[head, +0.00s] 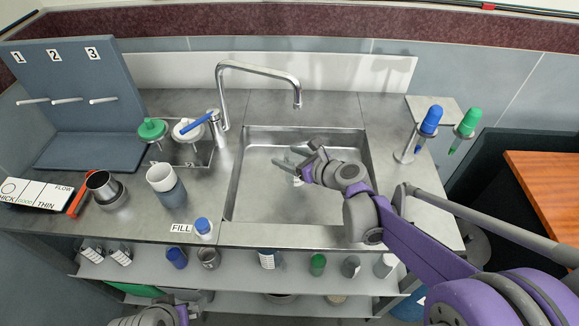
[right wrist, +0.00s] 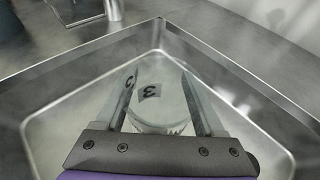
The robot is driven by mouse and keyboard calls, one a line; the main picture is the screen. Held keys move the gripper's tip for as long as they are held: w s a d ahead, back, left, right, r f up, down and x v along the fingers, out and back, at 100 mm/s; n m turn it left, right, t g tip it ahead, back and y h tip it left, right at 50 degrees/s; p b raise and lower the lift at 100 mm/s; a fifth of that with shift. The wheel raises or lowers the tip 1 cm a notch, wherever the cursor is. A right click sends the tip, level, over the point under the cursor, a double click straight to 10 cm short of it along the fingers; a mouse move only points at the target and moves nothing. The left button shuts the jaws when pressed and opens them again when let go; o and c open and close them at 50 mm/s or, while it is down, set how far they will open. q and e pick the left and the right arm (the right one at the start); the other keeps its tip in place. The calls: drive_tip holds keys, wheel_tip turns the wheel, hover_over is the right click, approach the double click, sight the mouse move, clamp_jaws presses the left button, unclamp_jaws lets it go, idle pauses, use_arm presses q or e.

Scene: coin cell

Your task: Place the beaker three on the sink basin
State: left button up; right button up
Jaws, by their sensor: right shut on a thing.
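Beaker three (right wrist: 150,92) is a clear glass vessel with a "3" label, seen between my gripper's fingers in the right wrist view. My right gripper (head: 299,163) is shut on it, over the steel sink basin (head: 258,198) in the head view. The basin also shows around the beaker in the right wrist view (right wrist: 75,100). In the head view the beaker is mostly indistinct against the steel. I cannot tell whether its base touches the basin floor. Of my left arm only a grey and purple part shows at the bottom left; its fingers are out of view.
A tall faucet (head: 260,67) arches over the basin's back. Left of it are a white and grey cup (head: 162,180), a metal cup (head: 103,188) and a numbered rack (head: 75,90). A stand with blue and green droppers (head: 431,121) is at right. A shelf below holds several bottles.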

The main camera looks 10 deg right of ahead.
drive_tip(key=shift+f+b, duration=0.35)
drive_tip(key=shift+f, duration=1.4)
drive_tip(key=shift+f, duration=0.1)
drive_tip(key=shift+f, duration=0.15)
drive_tip(key=o, duration=1.5)
drive_tip(key=shift+r, duration=0.45)
drive_tip(key=p+v, duration=0.1)
drive_tip(key=v, duration=1)
drive_tip(key=shift+s+d+p, duration=0.3)
drive_tip(key=shift+s+p, duration=0.05)
